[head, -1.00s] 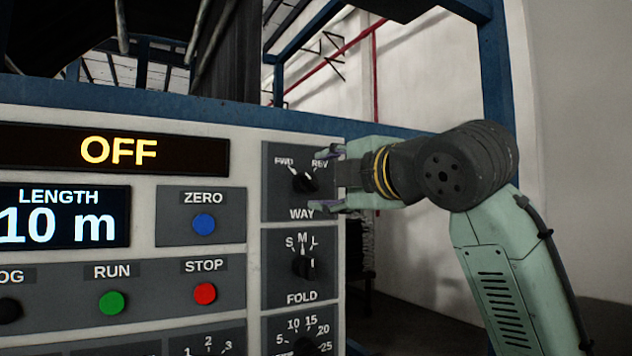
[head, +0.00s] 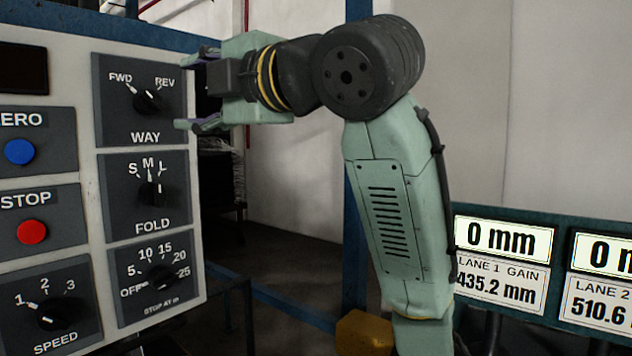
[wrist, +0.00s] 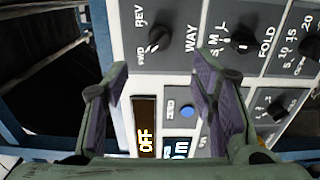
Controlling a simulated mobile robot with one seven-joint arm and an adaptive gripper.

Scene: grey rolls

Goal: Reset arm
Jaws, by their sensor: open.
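My gripper (head: 186,93) is at the right edge of the control panel (head: 198,240) in the head view, level with the WAY knob (head: 148,102). Its two fingers are spread with nothing between them. In the wrist view my gripper (wrist: 160,95) is also open and empty, facing the panel. The WAY knob's pointer is toward FWD. My pale green arm rises from the lower middle of the head view, bends at a dark joint and reaches left.
The panel also carries the FOLD knob (head: 150,193), STOP AT knob (head: 163,277), SPEED knob (head: 52,315), red STOP button (head: 31,232) and blue ZERO button (head: 19,152). Lane displays (head: 503,240) stand at the lower right. A blue post (head: 358,200) stands behind my arm.

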